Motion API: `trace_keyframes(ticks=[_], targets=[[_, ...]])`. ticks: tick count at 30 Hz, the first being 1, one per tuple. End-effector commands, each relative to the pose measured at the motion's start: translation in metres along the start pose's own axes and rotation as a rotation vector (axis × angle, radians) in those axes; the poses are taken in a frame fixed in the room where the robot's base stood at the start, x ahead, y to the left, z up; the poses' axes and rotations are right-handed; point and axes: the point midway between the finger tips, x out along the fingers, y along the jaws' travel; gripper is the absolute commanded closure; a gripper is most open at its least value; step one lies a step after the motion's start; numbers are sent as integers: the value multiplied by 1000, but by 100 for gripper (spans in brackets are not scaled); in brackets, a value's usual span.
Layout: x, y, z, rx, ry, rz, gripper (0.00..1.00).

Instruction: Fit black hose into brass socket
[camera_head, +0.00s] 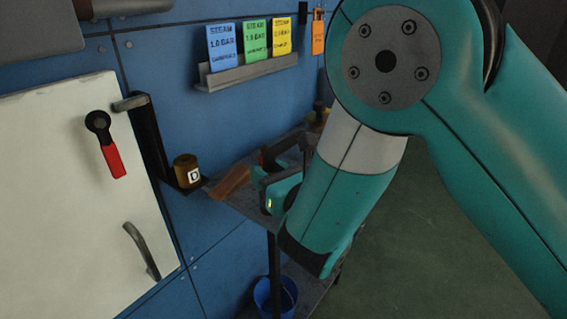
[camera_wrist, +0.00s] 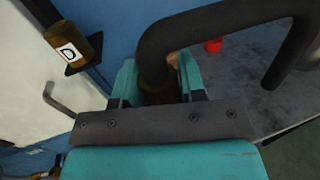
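The brass socket (camera_head: 187,170), a short brown-gold cylinder with a white "D" label, sits on a dark bracket on the blue wall. It also shows at upper left in the wrist view (camera_wrist: 84,43). My gripper (camera_wrist: 157,82) is to the right of the socket and apart from it. Its teal fingers are on either side of the black hose (camera_wrist: 215,28) and appear shut on its end. A dull brass-coloured collar shows low between the fingers. The hose arches up and to the right from there. In the head view, my arm hides most of the hose.
A grey table (camera_head: 238,207) with a brown block (camera_head: 231,182) stands beside the socket. A red item (camera_wrist: 213,45) lies on it. The white door (camera_head: 60,200) with a red-handled lever (camera_head: 112,160) is at left. A blue bucket (camera_head: 275,296) stands below.

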Motion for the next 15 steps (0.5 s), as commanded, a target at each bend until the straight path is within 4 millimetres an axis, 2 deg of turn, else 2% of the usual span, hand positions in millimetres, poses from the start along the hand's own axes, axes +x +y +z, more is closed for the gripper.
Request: trace_keyframes(ticks=[1, 3, 4, 15], targets=[[0, 0, 0, 0, 0, 0, 76], [0, 0, 0, 0, 0, 0, 92], [0, 0, 1, 0, -1, 1, 94], [-1, -2, 4, 1, -1, -1, 95]])
